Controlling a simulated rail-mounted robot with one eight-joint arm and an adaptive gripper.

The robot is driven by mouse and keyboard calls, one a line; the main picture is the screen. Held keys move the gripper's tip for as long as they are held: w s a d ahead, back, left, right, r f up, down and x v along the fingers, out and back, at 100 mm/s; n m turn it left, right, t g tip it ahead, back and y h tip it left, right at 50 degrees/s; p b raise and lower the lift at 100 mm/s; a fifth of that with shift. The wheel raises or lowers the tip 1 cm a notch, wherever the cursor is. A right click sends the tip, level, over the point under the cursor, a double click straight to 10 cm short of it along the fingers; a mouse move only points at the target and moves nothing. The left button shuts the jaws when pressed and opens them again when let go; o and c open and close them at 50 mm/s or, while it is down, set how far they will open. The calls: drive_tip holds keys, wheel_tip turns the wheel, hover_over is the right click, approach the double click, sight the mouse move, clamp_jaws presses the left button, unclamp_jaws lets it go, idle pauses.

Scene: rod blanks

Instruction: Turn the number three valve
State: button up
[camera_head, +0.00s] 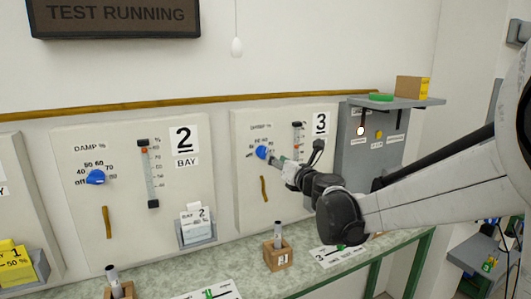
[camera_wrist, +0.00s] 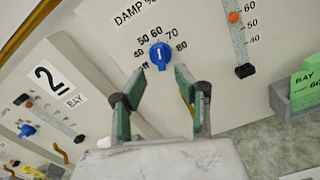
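The number three valve is a blue round knob (camera_head: 262,152) on the pale panel marked 3 (camera_head: 320,123). It also shows in the wrist view (camera_wrist: 160,56), ringed by a scale with numbers from 40 to 80. A white mark on the knob points roughly up toward 60 in that view. My gripper (camera_head: 280,163) is in front of this panel, just to the right of the knob in the head view. In the wrist view my gripper (camera_wrist: 158,82) is open, its two green-padded fingers apart, with the knob beyond and between the tips. I cannot tell whether they touch it.
A gauge tube with an orange float (camera_wrist: 234,17) stands right of the knob. A green card (camera_wrist: 306,88) sits in a grey holder at right. Panel 2 (camera_head: 184,139) is to the left. A rod in a wooden block (camera_head: 278,256) stands on the counter below.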

sight(266, 152)
drive_tip(key=x, duration=0.7)
drive_tip(key=shift+w+a+p, duration=0.2)
drive_tip(key=shift+w+p, duration=0.1)
drive_tip(key=shift+c, duration=0.4)
clamp_jaws()
